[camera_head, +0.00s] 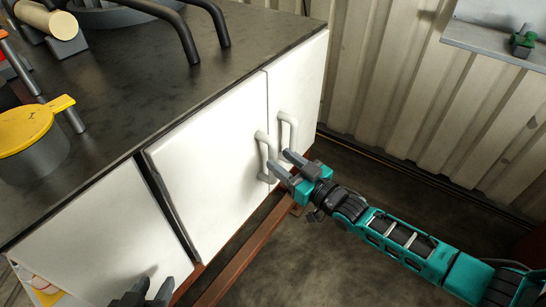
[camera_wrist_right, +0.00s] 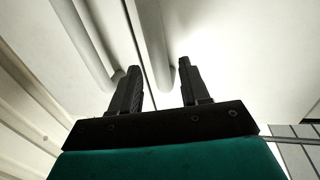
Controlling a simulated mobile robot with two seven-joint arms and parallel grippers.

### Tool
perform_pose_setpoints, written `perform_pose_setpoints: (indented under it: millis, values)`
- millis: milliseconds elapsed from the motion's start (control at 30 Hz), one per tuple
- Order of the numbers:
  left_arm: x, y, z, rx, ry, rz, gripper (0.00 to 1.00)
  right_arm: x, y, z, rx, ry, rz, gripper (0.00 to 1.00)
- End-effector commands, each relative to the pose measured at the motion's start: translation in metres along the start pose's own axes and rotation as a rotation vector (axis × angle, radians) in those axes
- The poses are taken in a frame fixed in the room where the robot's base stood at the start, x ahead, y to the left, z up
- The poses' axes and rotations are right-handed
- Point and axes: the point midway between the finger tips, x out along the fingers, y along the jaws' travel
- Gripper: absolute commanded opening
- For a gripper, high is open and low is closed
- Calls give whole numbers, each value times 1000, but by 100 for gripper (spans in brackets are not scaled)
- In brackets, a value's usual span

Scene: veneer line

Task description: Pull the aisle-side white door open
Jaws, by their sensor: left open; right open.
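The cabinet front has two white doors side by side, a nearer one (camera_head: 205,160) and a farther one (camera_head: 305,85) by the corrugated wall. Each has a white upright bar handle beside the seam: the nearer door's handle (camera_head: 263,148) and the farther door's handle (camera_head: 289,130). Both doors look shut at the seam. My right gripper (camera_head: 280,160) is open at the handles' lower part. In the wrist view its fingers (camera_wrist_right: 158,75) stand either side of the nearer door's handle (camera_wrist_right: 152,40); contact cannot be told. My left gripper (camera_head: 154,287) is open and empty, low at the front.
The dark countertop (camera_head: 120,110) carries black bent bars (camera_head: 185,35) and a grey pot with a yellow lid (camera_head: 28,125). A reddish-brown rail (camera_head: 235,255) runs below the doors. A wall shelf (camera_head: 490,45) is at upper right. Floor (camera_head: 400,200) before the doors looks clear.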

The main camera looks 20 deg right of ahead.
Motion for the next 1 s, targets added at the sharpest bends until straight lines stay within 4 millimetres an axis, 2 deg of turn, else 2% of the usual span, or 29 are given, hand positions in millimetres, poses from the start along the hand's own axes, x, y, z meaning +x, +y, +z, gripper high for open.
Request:
perform_pose_setpoints:
  millis: [100,233,633,1000]
  values:
    - [4,-1,6,0,0,-1,43,20,0,1,0,3,-1,46]
    - [5,-1,8,0,0,-1,43,32,0,1,0,0,-1,46]
    - [6,-2,6,0,4,-3,43,38,-1,0,0,-1,-1,46]
    - [7,0,3,-7,10,-3,43,38,0,0,0,-1,-1,10]
